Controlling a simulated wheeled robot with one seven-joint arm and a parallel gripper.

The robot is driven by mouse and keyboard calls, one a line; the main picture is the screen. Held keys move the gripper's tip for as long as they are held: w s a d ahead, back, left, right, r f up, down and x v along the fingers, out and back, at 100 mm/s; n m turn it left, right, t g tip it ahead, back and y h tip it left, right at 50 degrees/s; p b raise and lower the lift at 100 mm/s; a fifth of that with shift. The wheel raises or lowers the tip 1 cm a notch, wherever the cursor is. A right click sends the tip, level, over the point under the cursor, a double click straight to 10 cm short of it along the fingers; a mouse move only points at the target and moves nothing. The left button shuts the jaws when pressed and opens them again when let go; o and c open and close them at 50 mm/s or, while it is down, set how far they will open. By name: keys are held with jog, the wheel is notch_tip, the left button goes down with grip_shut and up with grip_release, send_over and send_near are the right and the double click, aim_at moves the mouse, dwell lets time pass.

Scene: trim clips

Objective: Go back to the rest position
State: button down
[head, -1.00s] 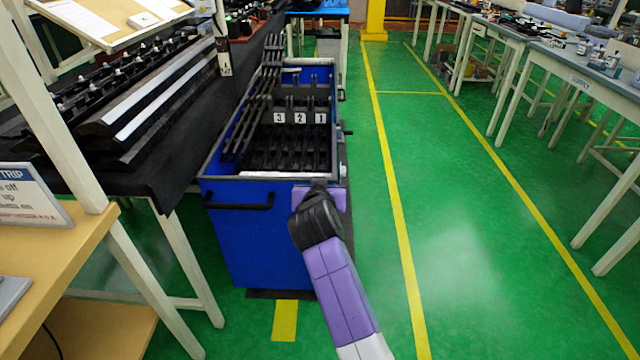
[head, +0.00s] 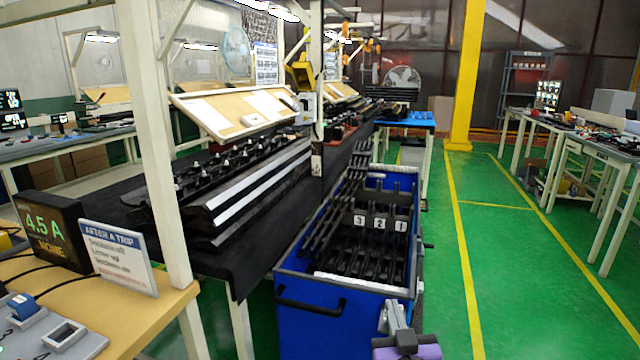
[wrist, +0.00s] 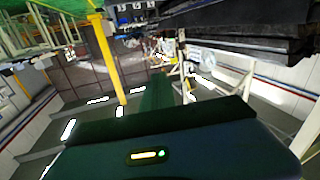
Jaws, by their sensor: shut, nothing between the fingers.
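My gripper (wrist: 158,128) fills the lower part of the wrist view as a dark green body with a small lit indicator. It is shut, with nothing seen held in it. In the head view my arm, purple and grey, shows at the bottom edge, in front of the near end of the blue bin (head: 310,322). The bin holds dark trim parts in slots marked 3, 2 and 1. The wrist view is tilted and looks across the hall, with the number tags at its top.
A black-covered bench (head: 262,238) with long dark and silver parts stands left of the bin. A wooden table (head: 150,312) with a sign and a 4.5 A display is at the near left. Green floor (head: 490,270) with yellow lines is clear on the right.

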jog(key=s+d+f+g+p, duration=0.1)
jog(key=s+d+p, duration=0.1)
jog(key=s, duration=2.2)
jog(key=s+d+g+p, duration=0.2)
jog(key=s+d, duration=0.1)
jog(key=s, duration=2.2)
jog(key=shift+s+d+f+m, duration=0.15)
jog(key=shift+f+m, duration=0.25)
